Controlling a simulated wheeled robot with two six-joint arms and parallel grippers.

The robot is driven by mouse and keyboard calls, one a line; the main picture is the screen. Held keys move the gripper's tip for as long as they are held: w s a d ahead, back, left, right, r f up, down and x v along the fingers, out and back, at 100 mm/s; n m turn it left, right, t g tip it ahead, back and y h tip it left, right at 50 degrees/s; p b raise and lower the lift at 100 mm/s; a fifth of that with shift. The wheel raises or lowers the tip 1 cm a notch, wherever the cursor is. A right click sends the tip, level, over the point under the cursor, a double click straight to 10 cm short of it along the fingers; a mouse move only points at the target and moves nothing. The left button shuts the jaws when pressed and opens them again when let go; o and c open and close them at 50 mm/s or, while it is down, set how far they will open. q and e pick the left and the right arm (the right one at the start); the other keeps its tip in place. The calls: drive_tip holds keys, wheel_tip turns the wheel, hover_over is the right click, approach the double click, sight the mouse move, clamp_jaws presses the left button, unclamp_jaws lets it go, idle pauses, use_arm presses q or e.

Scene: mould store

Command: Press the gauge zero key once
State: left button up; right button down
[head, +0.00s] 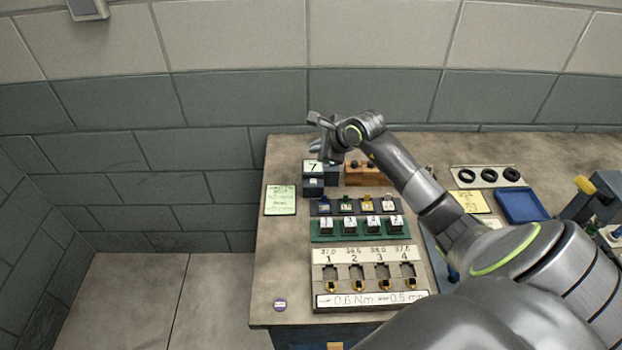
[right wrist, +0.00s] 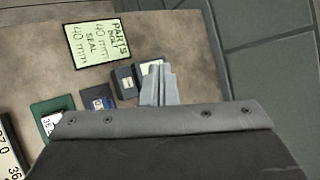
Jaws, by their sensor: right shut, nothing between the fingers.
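A small dark box with a white face marked 7 (head: 313,167) stands near the back left of the bench. I cannot tell which part is the gauge zero key. My right gripper (head: 321,150) is above and close to the marked box, its fingers together and empty. In the right wrist view the shut fingers (right wrist: 161,86) overlap the marked box, partly hiding its pale face (right wrist: 150,67). The dark block (right wrist: 125,82) shows beside them. Contact cannot be told. My left gripper is out of view.
A green card (head: 280,200) lies left of the boxes. A wooden block (head: 365,175) stands to their right. A green rack (head: 338,231) and a numbered holder (head: 322,285) are in front. My right arm crosses the bench. A blue tray (head: 522,205) is at right.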

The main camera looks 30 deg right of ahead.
drive_tip(key=shift+s, duration=0.1)
drive_tip(key=b, duration=0.4)
hover_over(316, 182)
wheel_tip(316, 182, down, 8)
drive_tip(key=shift+s+r, duration=0.1)
drive_tip(key=shift+r, duration=0.1)
drive_tip(key=shift+f+b, duration=0.6)
drive_tip(key=shift+b, duration=0.2)
idle(1.3)
drive_tip(key=shift+f+b, duration=0.4)
drive_tip(key=shift+b, duration=0.15)
